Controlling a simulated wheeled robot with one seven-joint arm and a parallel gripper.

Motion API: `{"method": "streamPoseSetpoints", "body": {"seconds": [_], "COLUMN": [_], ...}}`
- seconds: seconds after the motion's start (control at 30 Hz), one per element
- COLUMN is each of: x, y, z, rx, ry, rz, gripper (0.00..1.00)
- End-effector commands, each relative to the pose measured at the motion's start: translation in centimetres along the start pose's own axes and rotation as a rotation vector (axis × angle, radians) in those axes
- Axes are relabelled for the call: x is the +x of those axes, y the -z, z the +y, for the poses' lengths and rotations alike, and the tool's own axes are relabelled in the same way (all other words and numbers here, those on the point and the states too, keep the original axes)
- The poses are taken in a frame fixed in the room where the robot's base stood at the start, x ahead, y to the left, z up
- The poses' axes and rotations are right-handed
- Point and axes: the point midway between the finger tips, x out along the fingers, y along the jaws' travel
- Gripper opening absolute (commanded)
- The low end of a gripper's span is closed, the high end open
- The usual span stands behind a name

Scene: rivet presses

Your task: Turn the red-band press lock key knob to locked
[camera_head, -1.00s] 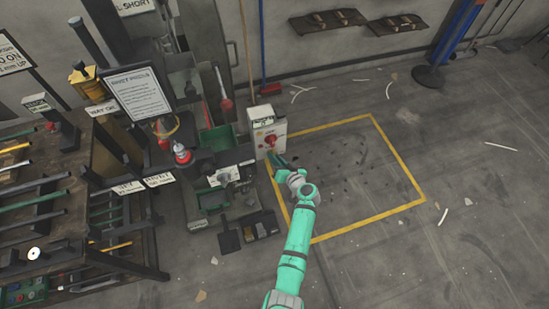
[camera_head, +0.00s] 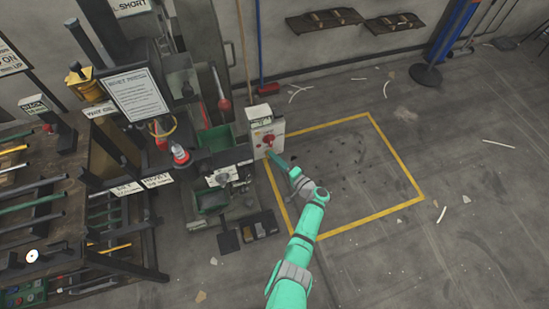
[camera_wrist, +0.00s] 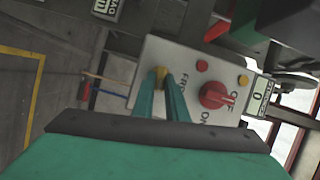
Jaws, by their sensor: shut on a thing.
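The lock key knob (camera_wrist: 161,72) is small and yellow, on the white control panel (camera_wrist: 207,60) in the wrist view. My gripper (camera_wrist: 162,80) is shut on it, with the two teal fingers on either side. The fingertips hide part of the knob, and I cannot tell which position it points to. A large red rotary switch (camera_wrist: 214,96), with OFF and ON lettering, sits to the right of my fingers. In the head view my gripper (camera_head: 270,154) is at the lower front of the control box (camera_head: 267,132). The knob is too small to make out there.
A red button (camera_wrist: 202,66) and a yellow button (camera_wrist: 243,79) are near the red switch. The press bench (camera_head: 225,175) with green trays stands left of the box. The yellow-outlined floor area (camera_head: 345,175) to the right is clear apart from small debris.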

Motion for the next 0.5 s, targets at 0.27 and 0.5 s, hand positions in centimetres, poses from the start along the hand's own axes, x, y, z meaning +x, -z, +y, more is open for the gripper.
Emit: {"method": "streamPoseSetpoints", "body": {"seconds": [0.27, 0.5], "x": [0.03, 0.01], "y": [0.18, 0.09], "z": [0.04, 0.13], "rx": [0.119, 0.158], "ry": [0.051, 0.067], "rz": [0.003, 0.002], "gripper": [0.00, 0.00]}}
